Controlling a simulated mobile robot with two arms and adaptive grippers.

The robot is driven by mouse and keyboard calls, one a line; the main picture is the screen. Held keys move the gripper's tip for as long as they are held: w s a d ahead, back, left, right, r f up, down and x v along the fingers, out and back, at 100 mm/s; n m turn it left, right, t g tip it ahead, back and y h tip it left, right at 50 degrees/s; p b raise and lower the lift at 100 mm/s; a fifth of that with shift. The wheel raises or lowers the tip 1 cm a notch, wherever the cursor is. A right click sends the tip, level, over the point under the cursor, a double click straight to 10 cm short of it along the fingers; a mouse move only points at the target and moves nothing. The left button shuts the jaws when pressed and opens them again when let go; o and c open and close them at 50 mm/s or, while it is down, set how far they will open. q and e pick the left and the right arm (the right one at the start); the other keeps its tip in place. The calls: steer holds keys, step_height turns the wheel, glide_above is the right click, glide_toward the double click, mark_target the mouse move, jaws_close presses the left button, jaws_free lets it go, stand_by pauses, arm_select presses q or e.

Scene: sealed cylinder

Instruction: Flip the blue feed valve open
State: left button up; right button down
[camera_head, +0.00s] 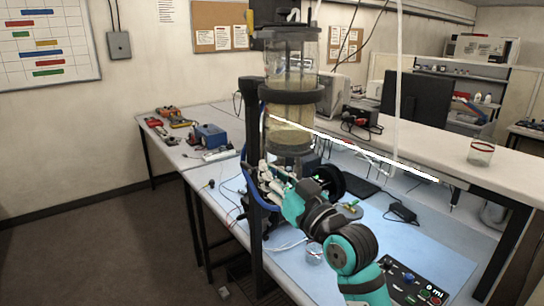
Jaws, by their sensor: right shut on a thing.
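A clear cylinder (291,110) with pale yellowish contents stands upright on a dark post, held by black rings. My right arm, teal and black, comes up from the lower right. My right gripper (272,177) is just below the cylinder's base, beside the post. It is shut on a small part there, apparently the blue feed valve; the fingers hide most of it, so its handle position cannot be told. My left gripper is not in view.
The bench has a blue mat (410,238) with a black control panel (415,286) at the front right. A glass jar (481,153) stands on the raised shelf. A blue device (209,136) and tools lie at the back left. Cables lie around the post.

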steer(key=shift+w+a+r+g+h+p, duration=0.1)
steer(key=shift+w+r+g+h+p, duration=0.1)
steer(key=shift+r+g+h+p, duration=0.4)
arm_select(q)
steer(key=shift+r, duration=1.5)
arm_select(e)
steer(key=shift+w+a+f+g+h, duration=0.2)
steer(key=shift+g+h, duration=0.25)
steer(key=shift+g, duration=0.3)
steer(key=shift+w+a+f+g+h, duration=0.1)
steer(key=shift+w+f+g+h, duration=0.15)
steer(key=shift+g+h, duration=0.35)
steer(key=shift+g, duration=0.25)
steer(key=c, duration=1.4)
jaws_free()
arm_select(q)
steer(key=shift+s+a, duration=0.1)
arm_select(e)
steer(key=shift+o, duration=0.2)
steer(key=shift+s+d, duration=0.1)
steer(key=shift+s, duration=0.05)
steer(key=v, duration=1.1)
steer(key=shift+s+d, duration=0.2)
steer(key=shift+d, duration=0.05)
